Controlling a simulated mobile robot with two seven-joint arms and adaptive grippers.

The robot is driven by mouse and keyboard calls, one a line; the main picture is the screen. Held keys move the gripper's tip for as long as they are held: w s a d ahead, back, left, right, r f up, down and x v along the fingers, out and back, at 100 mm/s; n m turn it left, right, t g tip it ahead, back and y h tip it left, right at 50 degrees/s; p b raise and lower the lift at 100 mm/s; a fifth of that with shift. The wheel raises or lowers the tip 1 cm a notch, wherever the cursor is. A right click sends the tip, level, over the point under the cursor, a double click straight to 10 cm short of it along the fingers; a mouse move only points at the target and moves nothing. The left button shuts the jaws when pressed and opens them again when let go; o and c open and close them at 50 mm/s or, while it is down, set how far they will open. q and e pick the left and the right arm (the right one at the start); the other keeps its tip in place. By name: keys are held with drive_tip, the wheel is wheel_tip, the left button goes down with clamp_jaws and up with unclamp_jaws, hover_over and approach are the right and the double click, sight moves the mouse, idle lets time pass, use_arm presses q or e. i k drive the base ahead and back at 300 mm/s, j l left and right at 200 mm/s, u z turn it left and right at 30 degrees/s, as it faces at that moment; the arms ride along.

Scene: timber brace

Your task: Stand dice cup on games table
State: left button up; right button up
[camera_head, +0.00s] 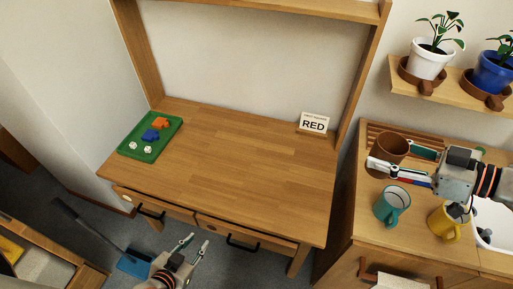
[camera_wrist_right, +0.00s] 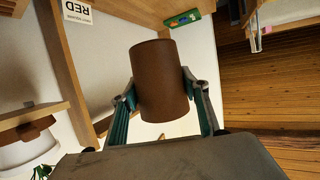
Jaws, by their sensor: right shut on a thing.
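The brown dice cup (camera_head: 393,142) is at the right in the head view, over the slatted rack on the counter. My right gripper (camera_head: 394,158) is shut on its sides. The right wrist view shows the cup (camera_wrist_right: 160,82) between both fingers. I cannot tell whether the cup touches the rack. The games table (camera_head: 235,165) is the wooden desk in the middle; its top is mostly bare. My left gripper (camera_head: 193,246) is open and empty, low in front of the table's drawers.
A green tray (camera_head: 127,148) with dice and coloured pieces lies at the table's left. A RED card (camera_head: 314,123) stands at its back right. A teal mug (camera_head: 391,205) and a yellow mug (camera_head: 443,228) stand on the counter near my right gripper. Potted plants sit on the shelf above.

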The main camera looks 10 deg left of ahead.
sight(220, 174)
drive_tip(key=k+j+u, duration=0.15)
drive_tip(key=j, duration=1.65)
drive_tip(key=i+l, duration=0.05)
drive_tip(key=i, duration=0.05)
